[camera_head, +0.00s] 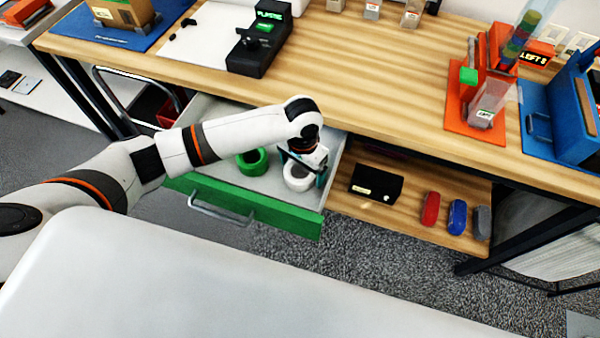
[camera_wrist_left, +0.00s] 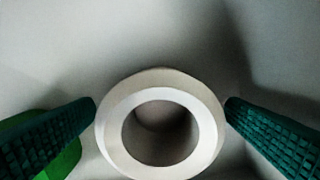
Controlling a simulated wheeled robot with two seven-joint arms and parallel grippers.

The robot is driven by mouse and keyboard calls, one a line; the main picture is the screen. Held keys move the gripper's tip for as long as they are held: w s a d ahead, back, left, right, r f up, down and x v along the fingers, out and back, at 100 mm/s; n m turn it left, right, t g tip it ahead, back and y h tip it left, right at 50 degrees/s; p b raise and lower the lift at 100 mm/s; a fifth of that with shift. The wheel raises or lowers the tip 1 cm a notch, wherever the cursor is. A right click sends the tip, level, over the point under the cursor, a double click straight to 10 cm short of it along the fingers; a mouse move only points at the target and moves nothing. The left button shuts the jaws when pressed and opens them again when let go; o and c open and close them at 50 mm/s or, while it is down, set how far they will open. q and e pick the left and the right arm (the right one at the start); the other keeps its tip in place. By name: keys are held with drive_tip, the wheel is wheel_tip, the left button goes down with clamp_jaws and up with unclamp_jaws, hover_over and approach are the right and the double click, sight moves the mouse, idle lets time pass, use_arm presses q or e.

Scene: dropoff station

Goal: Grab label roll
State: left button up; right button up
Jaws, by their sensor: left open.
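A white label roll (camera_head: 298,178) lies in the open drawer (camera_head: 325,190) near its right end. It also shows in the left wrist view (camera_wrist_left: 113,130), its round hole facing the camera. My left gripper (camera_head: 305,168) is over this roll. In the left wrist view its two green ridged fingers (camera_wrist_left: 160,110) are open, one on each side of the roll; small gaps seem to show between fingers and roll. A green roll (camera_head: 252,162) lies in the drawer to the left of the white one. Its edge seems to show at the lower left of the wrist view. My right gripper is not in view.
The drawer has a green front (camera_head: 270,215) with a metal handle (camera_head: 222,211). The wooden tabletop (camera_head: 390,70) overhangs behind it. A lower shelf (camera_head: 390,205) to the right holds a black box (camera_head: 376,184) and red, blue and grey items. An orange stand (camera_head: 475,130) is on the table.

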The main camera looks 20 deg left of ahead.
use_arm(q)
drive_tip(key=shift+f, duration=0.4)
drive_tip(key=shift+c, duration=0.4)
drive_tip(key=c, duration=1)
